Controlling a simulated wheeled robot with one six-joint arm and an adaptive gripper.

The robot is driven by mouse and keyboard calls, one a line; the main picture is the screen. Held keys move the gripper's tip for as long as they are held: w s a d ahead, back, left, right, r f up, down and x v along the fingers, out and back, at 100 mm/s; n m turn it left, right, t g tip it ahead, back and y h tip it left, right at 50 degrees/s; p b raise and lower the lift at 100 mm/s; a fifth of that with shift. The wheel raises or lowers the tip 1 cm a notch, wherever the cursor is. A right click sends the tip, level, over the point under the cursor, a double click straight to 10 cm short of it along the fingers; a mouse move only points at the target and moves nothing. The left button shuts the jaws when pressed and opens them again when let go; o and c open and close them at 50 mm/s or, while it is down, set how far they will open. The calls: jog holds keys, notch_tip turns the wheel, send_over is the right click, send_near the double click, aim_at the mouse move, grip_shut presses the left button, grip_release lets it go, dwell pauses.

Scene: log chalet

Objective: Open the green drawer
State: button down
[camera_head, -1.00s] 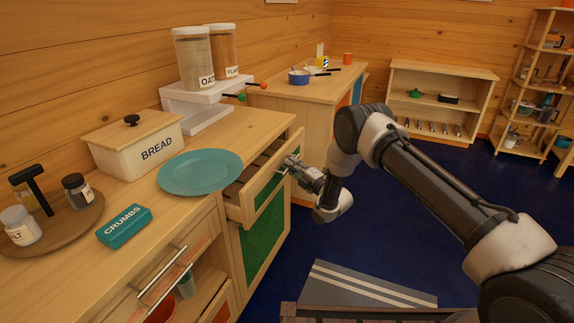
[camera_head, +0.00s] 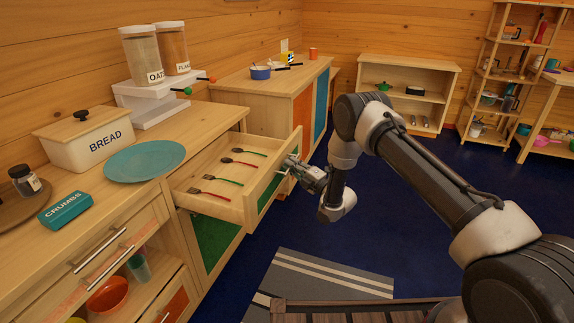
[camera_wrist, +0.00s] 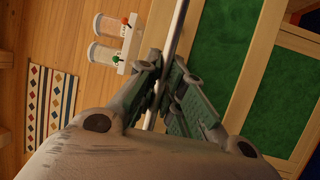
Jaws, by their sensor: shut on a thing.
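The green drawer (camera_head: 262,196) is pulled well out of the counter, and several forks and spoons (camera_head: 215,194) with coloured handles lie apart inside it. My gripper (camera_head: 288,166) is at the drawer's front, at the bar handle. In the wrist view my gripper (camera_wrist: 163,88) is shut around the thin metal handle bar (camera_wrist: 177,35), with the drawer's green front panel (camera_wrist: 228,55) just beside it. In the head view the handle is mostly hidden by the fingers. A green cupboard door (camera_head: 215,240) is below the drawer, and looks closed.
Another bar handle (camera_head: 100,258) is on the counter's nearer front. A striped rug (camera_head: 325,275) lies on the blue floor, which is clear right of the drawer.

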jog(key=shift+s+d, duration=0.25)
jog(key=shift+d, duration=0.4)
jog(key=c, duration=1.5)
grip_release()
jog(key=v, duration=1.2)
jog(key=shift+f, duration=0.15)
